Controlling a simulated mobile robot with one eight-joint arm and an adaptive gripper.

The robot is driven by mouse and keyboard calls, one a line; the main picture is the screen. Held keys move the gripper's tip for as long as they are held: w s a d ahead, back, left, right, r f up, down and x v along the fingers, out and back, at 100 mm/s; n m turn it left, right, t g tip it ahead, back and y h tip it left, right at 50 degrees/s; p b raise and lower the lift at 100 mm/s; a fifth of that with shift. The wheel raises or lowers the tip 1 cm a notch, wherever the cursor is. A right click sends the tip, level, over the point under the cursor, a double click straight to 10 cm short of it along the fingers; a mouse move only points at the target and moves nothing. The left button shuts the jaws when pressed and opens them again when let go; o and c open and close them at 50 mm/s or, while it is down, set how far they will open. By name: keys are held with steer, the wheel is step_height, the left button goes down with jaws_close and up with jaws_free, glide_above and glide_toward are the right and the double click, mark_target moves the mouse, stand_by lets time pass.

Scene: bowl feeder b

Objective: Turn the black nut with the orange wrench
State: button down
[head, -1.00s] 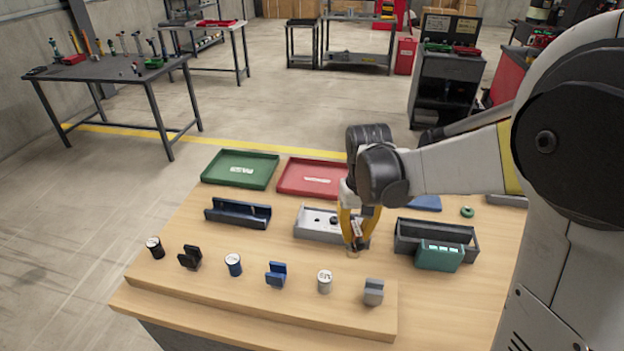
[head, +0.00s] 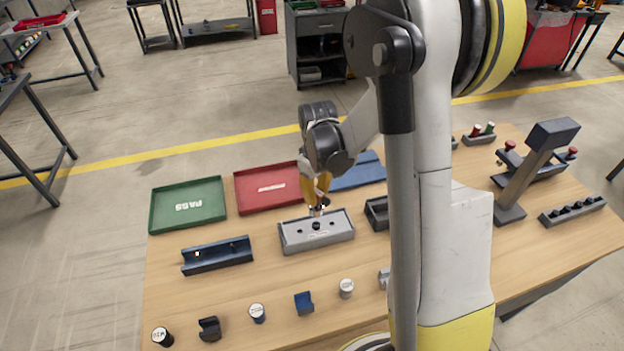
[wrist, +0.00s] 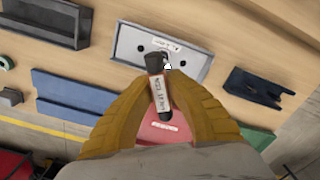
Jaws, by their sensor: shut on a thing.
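My gripper (head: 314,197) has yellow fingers and hangs above the back edge of a grey fixture block (head: 290,245). In the wrist view my gripper (wrist: 160,92) is shut on a dark, labelled tool (wrist: 160,100) with a reddish band near its head, which I take to be the orange wrench. The black nut (head: 317,226) sits in the middle of the fixture. In the wrist view the nut (wrist: 174,61) shows just beside the wrench's head. I cannot tell whether they touch. The label's writing is too small to read surely.
A green tray (head: 188,222), a red tray (head: 250,205) and a blue tray (head: 360,182) lie behind the fixture. A dark blue channel holder (head: 217,262) is left of it. Several small cylinders and clips stand along the front. My arm hides part of the table's right side.

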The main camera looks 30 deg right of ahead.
mark_target(317, 211)
steer(key=shift+s+a+r, duration=0.25)
steer(key=shift+s+r, duration=0.1)
steer(key=shift+s, duration=0.4)
steer(key=shift+w+f, duration=0.2)
steer(key=shift+w, duration=0.05)
steer(key=shift+s+f+b, duration=0.2)
steer(key=shift+f+b, duration=0.25)
steer(key=shift+b, duration=0.3)
step_height(317, 211, down, 3)
steer(key=b, duration=0.3)
steer(key=shift+w+f, duration=0.1)
steer(key=shift+f, duration=0.1)
steer(key=shift+s+f+b, duration=0.2)
steer(key=shift+f+b, duration=0.45)
steer(key=shift+b, duration=0.4)
steer(key=shift+r, duration=0.1)
